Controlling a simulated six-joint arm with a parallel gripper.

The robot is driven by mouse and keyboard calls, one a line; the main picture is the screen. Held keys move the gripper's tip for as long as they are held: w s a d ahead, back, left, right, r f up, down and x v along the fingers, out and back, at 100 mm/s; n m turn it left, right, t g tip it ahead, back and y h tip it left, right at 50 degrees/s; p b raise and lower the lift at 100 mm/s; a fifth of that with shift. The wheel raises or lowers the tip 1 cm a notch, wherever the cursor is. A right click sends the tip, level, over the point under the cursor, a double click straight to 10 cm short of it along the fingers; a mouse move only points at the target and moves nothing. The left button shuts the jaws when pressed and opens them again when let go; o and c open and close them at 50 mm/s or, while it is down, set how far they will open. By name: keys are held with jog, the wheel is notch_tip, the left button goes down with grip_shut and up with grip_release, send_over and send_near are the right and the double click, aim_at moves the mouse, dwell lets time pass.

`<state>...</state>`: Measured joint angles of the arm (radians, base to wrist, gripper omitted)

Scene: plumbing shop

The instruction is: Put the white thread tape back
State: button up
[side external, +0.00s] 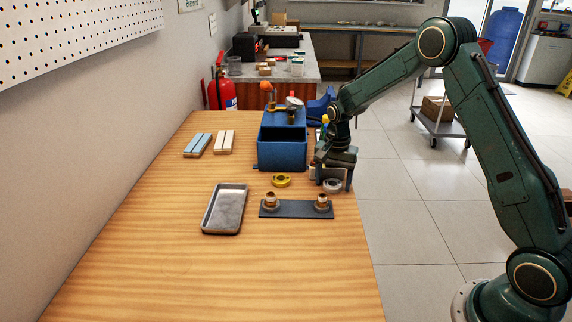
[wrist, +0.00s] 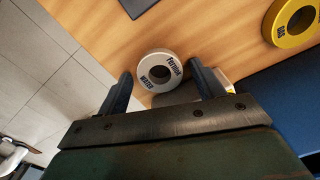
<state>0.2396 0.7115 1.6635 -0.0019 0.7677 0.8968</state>
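The white thread tape (side external: 332,185) lies flat on the wooden table near its right edge, beside the blue box's front right corner. In the wrist view the white tape (wrist: 160,72), with dark lettering, shows ahead of and between my fingertips. My gripper (side external: 334,178) is low over the tape, pointing down; in the wrist view my gripper (wrist: 161,78) is open, with a finger on either side of the roll. I cannot tell whether the fingers touch it. The blue box (side external: 283,152) has an open compartment facing the front.
A yellow tape (side external: 281,181) lies left of the white one. A dark plate (side external: 291,209) with two brass fittings sits in front. A grey metal tray (side external: 224,209) lies left of it. Blue and white bars (side external: 198,144) lie further back. The table's front is clear.

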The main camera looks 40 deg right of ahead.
aim_at(333, 184)
jog(key=shift+r, duration=0.2)
notch_tip(333, 184, up, 12)
dwell(0.9)
dwell(0.5)
jog(key=s+a+r+n+t, duration=0.3)
jog(key=s+a+r+n, duration=0.35)
jog(key=s+r, duration=0.65)
jog(key=s+a+f+n+t, duration=0.1)
jog(key=s+a+n, duration=0.1)
jog(key=s, duration=0.7)
jog(key=s+a+f+n+t, duration=0.1)
jog(key=s+a+n, duration=0.2)
jog(key=s, duration=0.5)
jog(key=shift+s+a+f+n+t, duration=0.15)
jog(key=shift+s+n+t, duration=0.2)
jog(key=shift+n, duration=0.4)
